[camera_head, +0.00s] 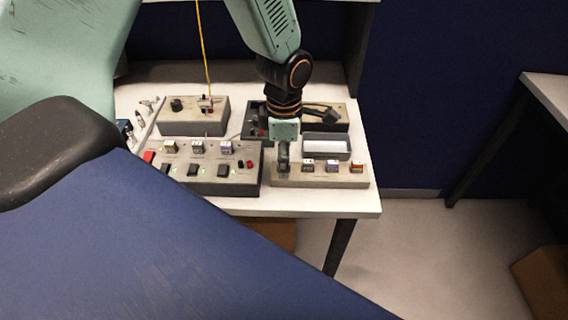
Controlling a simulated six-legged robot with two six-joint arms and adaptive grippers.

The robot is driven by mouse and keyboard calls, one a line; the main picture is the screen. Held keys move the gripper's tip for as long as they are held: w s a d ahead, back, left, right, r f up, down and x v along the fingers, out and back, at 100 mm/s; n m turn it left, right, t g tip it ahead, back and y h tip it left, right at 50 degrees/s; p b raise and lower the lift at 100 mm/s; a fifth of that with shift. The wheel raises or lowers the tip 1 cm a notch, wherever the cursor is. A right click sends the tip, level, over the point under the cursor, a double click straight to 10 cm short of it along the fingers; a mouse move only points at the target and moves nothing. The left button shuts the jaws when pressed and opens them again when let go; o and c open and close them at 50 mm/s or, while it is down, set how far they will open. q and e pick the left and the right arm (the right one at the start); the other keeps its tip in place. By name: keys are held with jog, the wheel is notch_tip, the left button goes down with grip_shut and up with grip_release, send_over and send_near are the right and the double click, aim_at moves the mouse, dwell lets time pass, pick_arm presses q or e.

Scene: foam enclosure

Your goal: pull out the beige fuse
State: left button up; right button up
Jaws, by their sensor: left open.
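My left gripper (283,165) points down at the left end of a low beige block (320,182) on the table. Its fingers are small and dark here; it is open. Several small fuse-like pieces stand on this block to the right of my gripper, two pale ones (307,165) and an orange-brown one (357,167). Whatever is directly under my fingers is hidden. More small pieces stand on the larger switch panel at left, a beige-looking one (170,147) and two whitish ones (225,147). I cannot tell for sure which is the beige fuse. My right gripper is out of view.
A grey box (196,125) with a yellow cable (203,50) stands at the back left. The white table (360,207) has its front edge close to the block. A large blue surface fills the lower left.

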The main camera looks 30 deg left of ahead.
pick_arm(q)
jog(key=shift+s, duration=0.15)
dwell(0.4)
jog(key=shift+d, duration=0.1)
dwell(0.3)
jog(key=c, duration=0.3)
grip_shut()
jog(key=shift+r+p, duration=0.15)
jog(key=shift+p, duration=0.15)
jog(key=shift+r+p, duration=2.9)
